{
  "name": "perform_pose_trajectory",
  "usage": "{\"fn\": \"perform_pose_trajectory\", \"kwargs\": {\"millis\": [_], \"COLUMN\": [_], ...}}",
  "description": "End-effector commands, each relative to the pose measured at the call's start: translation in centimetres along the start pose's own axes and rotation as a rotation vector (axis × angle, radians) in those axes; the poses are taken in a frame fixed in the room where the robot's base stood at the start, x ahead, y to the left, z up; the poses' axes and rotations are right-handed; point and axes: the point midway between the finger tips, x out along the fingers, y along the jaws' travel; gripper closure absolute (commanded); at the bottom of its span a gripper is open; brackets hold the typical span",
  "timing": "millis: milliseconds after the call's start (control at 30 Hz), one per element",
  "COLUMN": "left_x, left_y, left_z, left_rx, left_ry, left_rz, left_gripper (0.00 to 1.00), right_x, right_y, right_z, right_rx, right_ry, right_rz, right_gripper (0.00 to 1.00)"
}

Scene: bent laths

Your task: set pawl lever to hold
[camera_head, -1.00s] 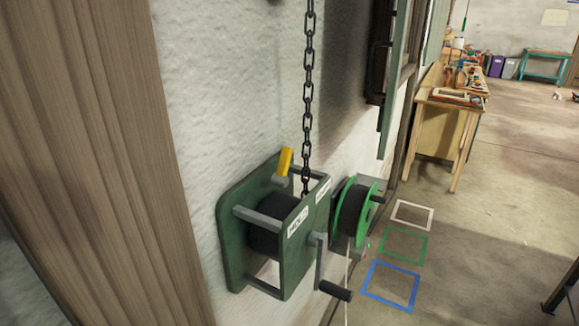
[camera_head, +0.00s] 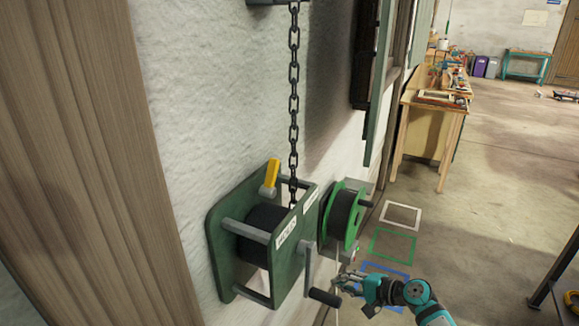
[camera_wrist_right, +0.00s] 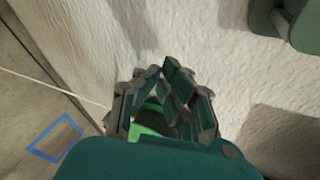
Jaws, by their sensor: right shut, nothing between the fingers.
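The pawl lever (camera_head: 271,174) has a yellow grip and stands up, slightly tilted, at the top of the green winch (camera_head: 230,232) on the white wall. White labels (camera_head: 286,234) are on the winch's side plate; one seems to read HOLD, the other is too small to read. A crank with a black handle (camera_head: 325,297) hangs at the winch's front. My right gripper (camera_head: 344,283) is shut and empty, low and to the right of the winch near the crank handle, well apart from the lever. It also shows in the right wrist view (camera_wrist_right: 165,85). My left gripper is not in view.
A chain (camera_head: 293,100) hangs down to the winch. A green reel (camera_head: 343,215) with a thin cord is mounted right of it. White, green and blue floor frames (camera_head: 392,244) lie beyond. A wooden workbench (camera_head: 433,108) stands farther back; the floor right is mostly clear.

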Motion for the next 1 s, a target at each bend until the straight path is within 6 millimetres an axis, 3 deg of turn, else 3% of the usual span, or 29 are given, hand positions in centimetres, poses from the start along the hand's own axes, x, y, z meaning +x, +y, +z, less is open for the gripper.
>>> {"fn": "perform_pose_trajectory", "kwargs": {"millis": [33, 100, 200, 300, 400, 600, 1000], "left_x": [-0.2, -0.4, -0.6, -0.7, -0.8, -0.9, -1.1], "left_y": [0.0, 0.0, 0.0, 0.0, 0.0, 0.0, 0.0], "left_z": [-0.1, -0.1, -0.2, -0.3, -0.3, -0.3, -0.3], "left_rx": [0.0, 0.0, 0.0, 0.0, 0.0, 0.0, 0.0], "left_ry": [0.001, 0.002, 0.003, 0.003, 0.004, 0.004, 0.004], "left_rz": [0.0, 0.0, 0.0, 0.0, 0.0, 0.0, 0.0], "left_gripper": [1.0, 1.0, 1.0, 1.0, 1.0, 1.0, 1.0], "right_x": [-0.8, -2.2, -4.7, -7.4, -9.7, -12.2, -12.2], "right_y": [-4.8, -10.5, -17.4, -22.7, -26.3, -29.3, -29.6], "right_z": [0.8, 2.5, 5.3, 8.0, 10.3, 12.7, 12.9], "right_rx": [0.019, 0.057, 0.096, 0.118, 0.129, 0.138, 0.139], "right_ry": [-0.052, -0.14, -0.272, -0.394, -0.493, -0.593, -0.601], "right_rz": [-0.065, -0.144, -0.233, -0.292, -0.326, -0.352, -0.354], "right_gripper": [1.0, 1.0, 1.0, 1.0, 1.0, 1.0, 1.0]}}
